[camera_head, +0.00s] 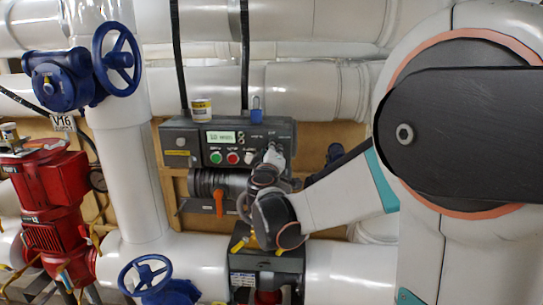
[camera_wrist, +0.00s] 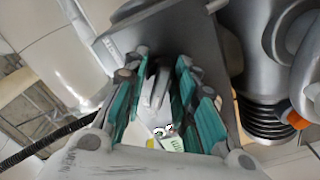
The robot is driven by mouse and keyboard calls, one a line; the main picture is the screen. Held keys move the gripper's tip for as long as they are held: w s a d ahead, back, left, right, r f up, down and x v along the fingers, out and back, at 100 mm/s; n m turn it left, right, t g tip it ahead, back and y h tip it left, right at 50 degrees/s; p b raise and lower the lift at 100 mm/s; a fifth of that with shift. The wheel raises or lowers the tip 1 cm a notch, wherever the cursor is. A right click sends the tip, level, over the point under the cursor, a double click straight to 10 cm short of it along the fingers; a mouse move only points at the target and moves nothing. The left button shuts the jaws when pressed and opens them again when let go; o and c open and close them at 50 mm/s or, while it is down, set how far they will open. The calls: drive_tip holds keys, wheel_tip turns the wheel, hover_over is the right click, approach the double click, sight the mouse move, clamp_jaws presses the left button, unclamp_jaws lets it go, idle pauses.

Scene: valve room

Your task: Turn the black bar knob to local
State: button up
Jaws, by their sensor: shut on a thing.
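The grey control box (camera_head: 190,130) is on the wall in the head view, with a lit display (camera_head: 221,137) and green, red and white buttons. My gripper (camera_head: 272,156) is at the right part of its front face and covers that part. In the wrist view my gripper (camera_wrist: 163,75) has its teal-padded fingers on both sides of a greyish piece (camera_wrist: 156,88), closed on it. This is where the black bar knob would be. Its dark colour does not show clearly, and its pointer and the local mark cannot be read.
A blue padlock (camera_head: 256,103) and a small yellow-labelled can (camera_head: 201,110) are on top of the box. An orange lever (camera_head: 219,203) is below it. Blue handwheels (camera_head: 117,60) and a red pump (camera_head: 45,190) are at the left. White pipes run above and below.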

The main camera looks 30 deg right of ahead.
drive_tip(key=shift+n, duration=0.6)
drive_tip(key=o, duration=0.7)
drive_tip(key=v, duration=1.2)
